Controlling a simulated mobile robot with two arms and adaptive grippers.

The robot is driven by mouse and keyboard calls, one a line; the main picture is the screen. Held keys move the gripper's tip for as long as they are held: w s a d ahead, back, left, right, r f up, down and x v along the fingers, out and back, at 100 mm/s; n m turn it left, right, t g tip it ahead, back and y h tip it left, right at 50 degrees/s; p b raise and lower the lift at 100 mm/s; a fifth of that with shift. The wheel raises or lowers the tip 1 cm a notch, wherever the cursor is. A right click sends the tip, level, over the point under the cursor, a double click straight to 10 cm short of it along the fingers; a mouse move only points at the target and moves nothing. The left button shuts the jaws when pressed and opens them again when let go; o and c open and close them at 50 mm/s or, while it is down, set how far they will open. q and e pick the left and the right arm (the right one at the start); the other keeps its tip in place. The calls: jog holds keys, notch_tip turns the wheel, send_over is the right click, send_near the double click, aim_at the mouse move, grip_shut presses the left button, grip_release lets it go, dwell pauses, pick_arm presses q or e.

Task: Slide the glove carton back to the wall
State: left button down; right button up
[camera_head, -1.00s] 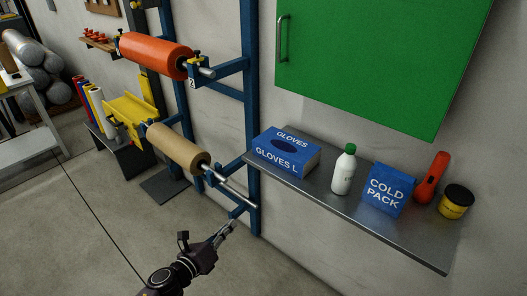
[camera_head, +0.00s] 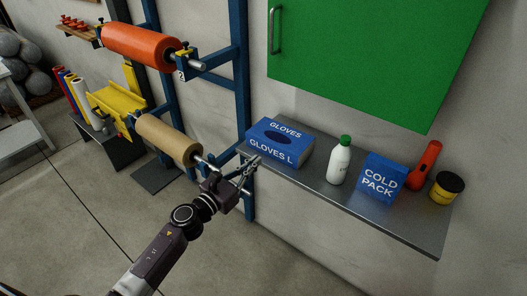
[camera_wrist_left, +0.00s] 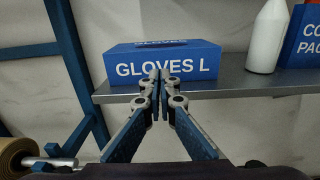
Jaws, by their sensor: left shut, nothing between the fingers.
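The blue glove carton (camera_head: 279,146), marked GLOVES L, sits at the left end of a grey metal shelf (camera_head: 335,197) on the wall. It shows front-on in the left wrist view (camera_wrist_left: 190,62). My left gripper (camera_head: 252,164) is shut and empty, just in front of the carton's front face near its left end. In the left wrist view the closed fingertips (camera_wrist_left: 160,75) overlap the lower middle of the front face; I cannot tell whether they touch it. My right gripper is not in view.
A white bottle (camera_head: 340,163) with a green cap, a blue cold pack (camera_head: 382,178), a red flashlight (camera_head: 424,165) and a yellow-black tub (camera_head: 447,188) stand right of the carton. A blue rack (camera_head: 241,95) with rolls stands left. A green cabinet (camera_head: 365,60) hangs above.

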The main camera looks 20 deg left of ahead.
aim_at(270, 150)
pick_arm(q)
jog(key=x, duration=0.4)
jog(key=shift+s+p, duration=0.1)
jog(key=shift+p, duration=0.25)
jog(key=shift+w+d, duration=0.15)
jog(key=shift+w, duration=0.35)
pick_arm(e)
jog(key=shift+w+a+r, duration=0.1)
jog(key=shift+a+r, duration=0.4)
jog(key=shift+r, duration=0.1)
